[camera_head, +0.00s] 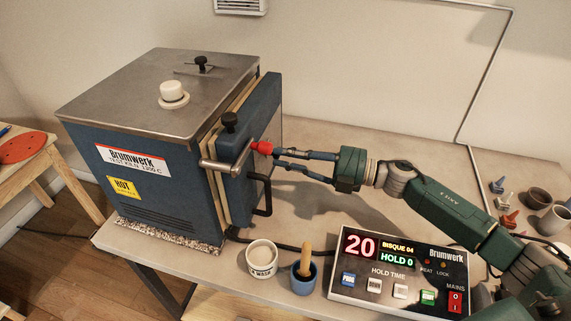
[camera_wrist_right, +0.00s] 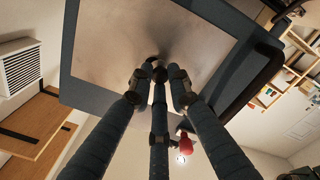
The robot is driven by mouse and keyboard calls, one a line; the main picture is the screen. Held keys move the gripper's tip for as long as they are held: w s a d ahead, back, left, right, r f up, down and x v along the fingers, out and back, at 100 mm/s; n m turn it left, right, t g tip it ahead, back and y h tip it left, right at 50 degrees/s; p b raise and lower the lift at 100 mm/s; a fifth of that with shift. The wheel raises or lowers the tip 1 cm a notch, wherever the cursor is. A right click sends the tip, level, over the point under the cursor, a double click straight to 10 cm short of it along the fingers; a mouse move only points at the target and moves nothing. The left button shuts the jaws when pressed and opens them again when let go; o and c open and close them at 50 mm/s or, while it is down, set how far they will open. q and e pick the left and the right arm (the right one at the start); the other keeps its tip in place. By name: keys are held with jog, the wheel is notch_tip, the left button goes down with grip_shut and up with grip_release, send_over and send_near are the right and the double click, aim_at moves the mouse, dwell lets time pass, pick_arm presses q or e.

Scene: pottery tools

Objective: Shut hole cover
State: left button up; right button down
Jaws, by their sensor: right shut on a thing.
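The blue kiln (camera_head: 140,150) stands at the left of the table, its door (camera_head: 240,180) on the right side. My right gripper (camera_head: 272,152) is at the door's outer face, next to the red-tipped latch bar (camera_head: 225,163). In the right wrist view its fingers (camera_wrist_right: 160,78) are closed together at the door's grey panel (camera_wrist_right: 110,55), around a small dark knob (camera_wrist_right: 154,60). This knob is mostly hidden by the fingertips; I cannot tell whether it belongs to the hole cover. The red tip (camera_wrist_right: 185,142) shows below the fingers. My left gripper is out of view.
A black loop handle (camera_head: 265,195) sticks out from the door below the gripper. A white plug (camera_head: 173,93) and a black knob (camera_head: 200,64) are on the kiln top. A white jar (camera_head: 262,258), a blue cup (camera_head: 301,278) and a control box (camera_head: 400,275) stand in front.

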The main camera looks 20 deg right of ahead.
jog(key=n+b, duration=0.1)
jog(key=n, duration=0.1)
jog(key=n+b, duration=0.2)
jog(key=w+n+b, duration=0.1)
jog(key=n+b, duration=0.1)
jog(key=shift+d+f, duration=0.3)
jog(key=shift+d, duration=0.1)
jog(key=shift+r, duration=0.1)
jog(key=c, duration=1.6)
grip_release()
jog(key=shift+w, duration=0.1)
jog(key=shift+c, duration=0.2)
jog(key=v, duration=1.2)
